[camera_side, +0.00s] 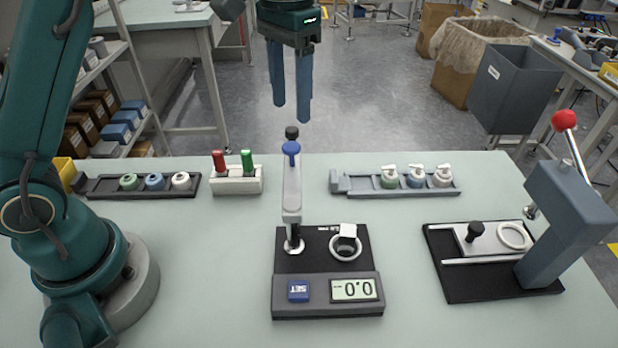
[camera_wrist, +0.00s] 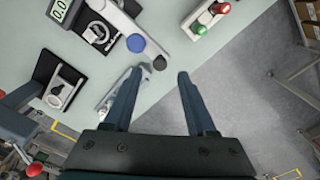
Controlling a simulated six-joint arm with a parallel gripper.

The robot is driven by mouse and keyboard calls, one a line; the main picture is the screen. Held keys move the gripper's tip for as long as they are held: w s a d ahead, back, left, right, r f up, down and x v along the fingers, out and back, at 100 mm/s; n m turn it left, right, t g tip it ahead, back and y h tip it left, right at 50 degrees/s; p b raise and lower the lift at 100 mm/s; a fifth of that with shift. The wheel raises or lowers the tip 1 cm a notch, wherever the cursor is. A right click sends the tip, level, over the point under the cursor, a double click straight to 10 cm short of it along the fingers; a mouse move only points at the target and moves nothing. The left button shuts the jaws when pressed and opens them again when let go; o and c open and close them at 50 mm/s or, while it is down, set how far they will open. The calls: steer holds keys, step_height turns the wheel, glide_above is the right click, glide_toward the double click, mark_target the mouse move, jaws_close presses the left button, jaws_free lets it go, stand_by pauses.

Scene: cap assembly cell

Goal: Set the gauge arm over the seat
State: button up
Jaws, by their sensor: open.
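The gauge (camera_side: 327,297) is a dark box with a SET button and a display reading 0.0. Its pale gauge arm (camera_side: 292,198) pivots on a post at the left and points toward the back, beside the seat rather than over it. The arm's far end carries a blue knob (camera_side: 291,148) and a black knob (camera_side: 292,132), also in the wrist view (camera_wrist: 160,62). The ringed seat (camera_side: 345,255) is on the right of the gauge, with a white piece at its rear edge. My gripper (camera_side: 291,112) is open and empty, above the arm's far end; its fingers straddle the black knob in the wrist view.
A white block (camera_side: 237,182) with red and green tools stands left of the gauge arm. Racks of small parts lie at the left (camera_side: 104,189) and right (camera_side: 410,191). A press (camera_side: 560,215) with a red-balled lever stands at the right. Bare table surrounds the gauge.

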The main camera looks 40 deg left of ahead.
mark_target(291, 129)
steer(key=shift+f, duration=1.95)
steer(key=shift+c, duration=0.4)
jaws_close()
